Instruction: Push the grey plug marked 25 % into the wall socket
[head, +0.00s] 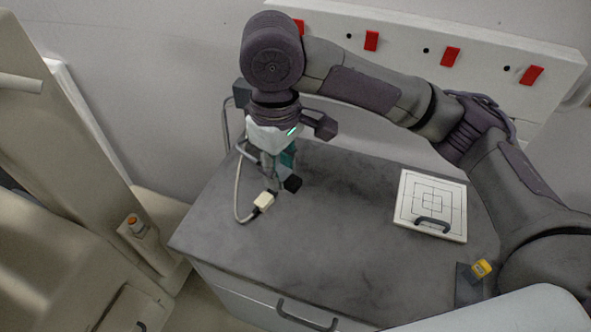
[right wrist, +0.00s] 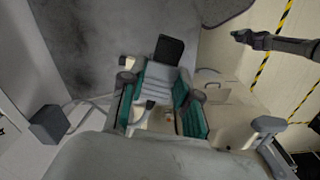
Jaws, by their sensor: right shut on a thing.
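My right gripper (head: 279,172) points down over the left part of the grey cart top (head: 330,230). In the right wrist view its teal-sided fingers (right wrist: 163,95) are shut on a dark grey block, the grey plug (right wrist: 168,50), which sticks out past the fingertips. In the head view the plug (head: 292,183) shows just below the gripper, seemingly above the cart top. Its 25 % mark cannot be read. A pale rail (head: 400,35) on the wall carries several red pieces (head: 451,57) with small black spots between them; I cannot tell which is the socket. My left gripper is not in view.
A white board with a square pattern and handle (head: 431,205) lies at right, near a small yellow object (head: 481,268). A covered cream unit (head: 60,200) stands left. The middle cart top is clear.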

